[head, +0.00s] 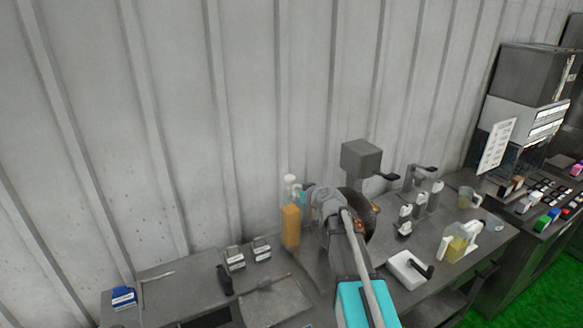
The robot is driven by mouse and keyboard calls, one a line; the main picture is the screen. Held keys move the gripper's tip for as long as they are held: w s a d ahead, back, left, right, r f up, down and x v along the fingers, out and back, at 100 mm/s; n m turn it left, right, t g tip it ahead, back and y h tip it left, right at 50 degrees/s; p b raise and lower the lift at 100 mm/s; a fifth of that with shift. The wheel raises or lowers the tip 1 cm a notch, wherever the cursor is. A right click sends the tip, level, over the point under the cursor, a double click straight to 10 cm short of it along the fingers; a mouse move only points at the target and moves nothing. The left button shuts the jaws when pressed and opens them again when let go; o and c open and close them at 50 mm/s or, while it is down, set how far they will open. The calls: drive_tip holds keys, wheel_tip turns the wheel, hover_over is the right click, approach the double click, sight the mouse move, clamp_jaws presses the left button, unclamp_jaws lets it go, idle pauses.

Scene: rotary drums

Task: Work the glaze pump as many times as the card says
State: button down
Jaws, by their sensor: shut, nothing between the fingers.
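An orange bottle (291,228) with a white pump head (291,184) stands upright near the back of the grey table; it looks like the glaze pump. My gripper (308,192) is just right of the pump head, at the end of my arm, and is shut and empty. It is small here, and I cannot tell whether it touches the pump. A white card (496,146) with printed lines stands at the right; its text is too small to read.
A grey box-shaped machine (361,158) stands behind my arm. Grey dispensers (419,200), a yellow-filled jug (457,248) and a white tray (408,268) are to the right. Two small labelled containers (234,258) and a blue box (123,298) are left. A ribbed wall closes the back.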

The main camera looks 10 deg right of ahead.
sight(292, 179)
drive_tip(key=w+d+r+t+h+p, duration=0.1)
drive_tip(key=w+d+r+t, duration=0.1)
drive_tip(key=w+d+r, duration=0.1)
wheel_tip(292, 179, up, 2)
drive_tip(key=shift+w+d+r+m+p, duration=0.25)
drive_tip(key=shift+w+m+p, duration=0.1)
drive_tip(key=shift+w, duration=0.3)
drive_tip(key=shift+w+a, duration=0.1)
drive_tip(key=b+x, duration=0.1)
drive_tip(key=x, duration=0.2)
drive_tip(key=b+x, duration=0.1)
drive_tip(key=x, duration=0.2)
drive_tip(key=b+x, duration=0.1)
drive_tip(key=x, duration=0.3)
drive_tip(key=shift+f, duration=0.35)
drive_tip(key=shift+f+b, duration=1.5)
drive_tip(key=shift+b, duration=0.2)
drive_tip(key=shift+f, duration=0.1)
